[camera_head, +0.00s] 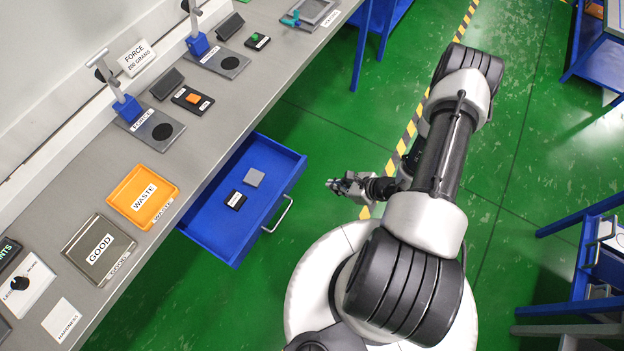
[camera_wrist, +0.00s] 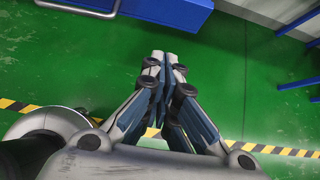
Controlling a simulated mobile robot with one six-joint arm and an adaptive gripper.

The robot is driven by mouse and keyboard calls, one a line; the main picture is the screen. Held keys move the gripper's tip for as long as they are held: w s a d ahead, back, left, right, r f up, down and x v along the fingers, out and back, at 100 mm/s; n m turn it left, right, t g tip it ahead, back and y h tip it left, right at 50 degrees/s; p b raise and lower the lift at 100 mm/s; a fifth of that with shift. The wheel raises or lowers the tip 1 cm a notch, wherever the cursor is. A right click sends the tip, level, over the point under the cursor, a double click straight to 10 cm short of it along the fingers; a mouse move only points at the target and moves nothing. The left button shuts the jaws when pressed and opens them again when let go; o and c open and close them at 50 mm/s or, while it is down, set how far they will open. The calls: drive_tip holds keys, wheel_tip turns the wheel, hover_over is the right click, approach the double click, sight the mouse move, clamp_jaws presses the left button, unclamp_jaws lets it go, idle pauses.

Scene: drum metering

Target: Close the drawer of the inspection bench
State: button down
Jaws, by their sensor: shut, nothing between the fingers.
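The blue drawer (camera_head: 220,221) of the grey inspection bench (camera_head: 215,115) stands pulled out over the green floor. A small grey square block (camera_head: 254,177) and a small black labelled piece (camera_head: 236,200) lie inside it. The metal bar handle (camera_head: 281,215) is on its front face. My gripper (camera_head: 333,184) is to the right of the drawer front, apart from it, with its fingers toward the bench. In the wrist view my gripper (camera_wrist: 165,56) has its fingertips together with nothing between them. The drawer front (camera_wrist: 170,10) and part of the handle (camera_wrist: 85,9) show at that view's top edge.
Blue-framed tables (camera_head: 590,270) stand at the right. Open green floor lies between my gripper and the drawer.

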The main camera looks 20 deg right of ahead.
drive_tip(key=w+a+r+b+x, duration=0.1)
drive_tip(key=b+x, duration=0.1)
drive_tip(key=x, duration=1.1)
drive_tip(key=shift+w+r, duration=0.2)
drive_tip(key=shift+r, duration=0.25)
drive_tip(key=shift+a, duration=0.1)
drive_tip(key=shift+w, duration=0.1)
